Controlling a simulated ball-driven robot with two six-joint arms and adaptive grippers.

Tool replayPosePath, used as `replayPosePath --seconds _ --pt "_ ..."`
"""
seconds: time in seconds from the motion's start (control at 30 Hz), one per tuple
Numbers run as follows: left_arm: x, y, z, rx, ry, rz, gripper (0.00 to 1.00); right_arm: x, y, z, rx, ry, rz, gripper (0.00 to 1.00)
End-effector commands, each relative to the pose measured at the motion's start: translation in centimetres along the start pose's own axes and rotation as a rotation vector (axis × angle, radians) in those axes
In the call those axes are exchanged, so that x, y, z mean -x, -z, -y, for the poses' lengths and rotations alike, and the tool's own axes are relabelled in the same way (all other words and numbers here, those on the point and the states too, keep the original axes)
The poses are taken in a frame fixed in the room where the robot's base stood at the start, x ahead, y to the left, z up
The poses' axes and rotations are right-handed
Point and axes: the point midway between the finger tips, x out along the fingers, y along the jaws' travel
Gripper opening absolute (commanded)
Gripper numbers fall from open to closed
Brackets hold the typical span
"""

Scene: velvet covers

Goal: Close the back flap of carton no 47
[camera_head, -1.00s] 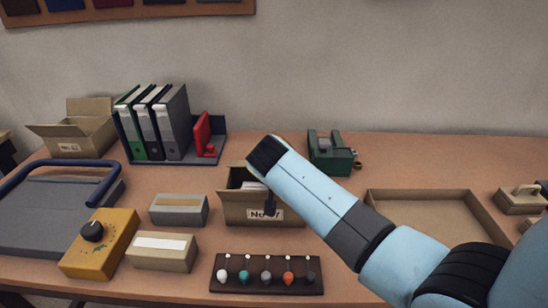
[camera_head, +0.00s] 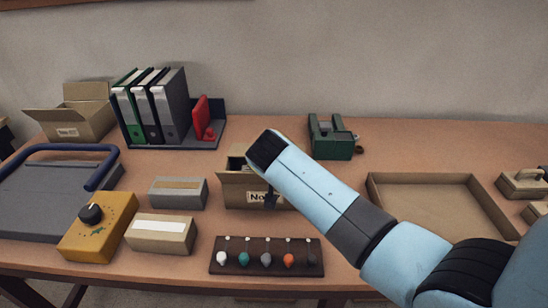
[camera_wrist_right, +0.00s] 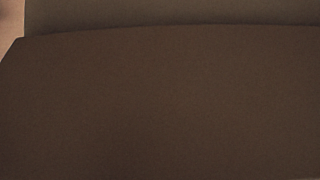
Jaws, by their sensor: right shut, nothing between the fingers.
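The carton (camera_head: 232,195) is a small brown cardboard box in the middle of the table. Its front label shows "No"; the rest is covered by my right gripper. A raised cardboard flap shows at its back left, beside my arm, which hides much of the opening and the rest of the back. My right gripper (camera_head: 269,201) is shut and empty, a dark tip in front of the carton's front wall in the picture; whether it touches cannot be told. In the right wrist view, a dark brown cardboard surface (camera_wrist_right: 160,105) fills most of the picture. My left gripper is not in view.
Another open carton (camera_head: 78,121) stands at the back left, beside a binder rack (camera_head: 185,143). A green device (camera_head: 331,138) stands behind right, a shallow tray (camera_head: 377,187) to the right. Small boxes (camera_head: 178,193) lie left. A board with coloured knobs (camera_head: 266,270) lies in front.

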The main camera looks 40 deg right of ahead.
Motion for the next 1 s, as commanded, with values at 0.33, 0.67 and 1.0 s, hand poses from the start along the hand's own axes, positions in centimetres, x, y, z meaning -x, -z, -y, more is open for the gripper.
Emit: replayPosePath --seconds 0.33,0.67,1.0 --pt "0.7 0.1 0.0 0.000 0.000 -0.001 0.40 0.5 0.6 0.0 0.000 0.000 0.000 0.00" --pt "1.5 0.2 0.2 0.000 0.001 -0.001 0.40 1.4 1.2 0.0 0.000 0.000 0.000 0.00" --pt "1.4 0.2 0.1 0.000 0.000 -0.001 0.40 6.8 1.1 0.1 -0.003 0.002 0.001 0.00"
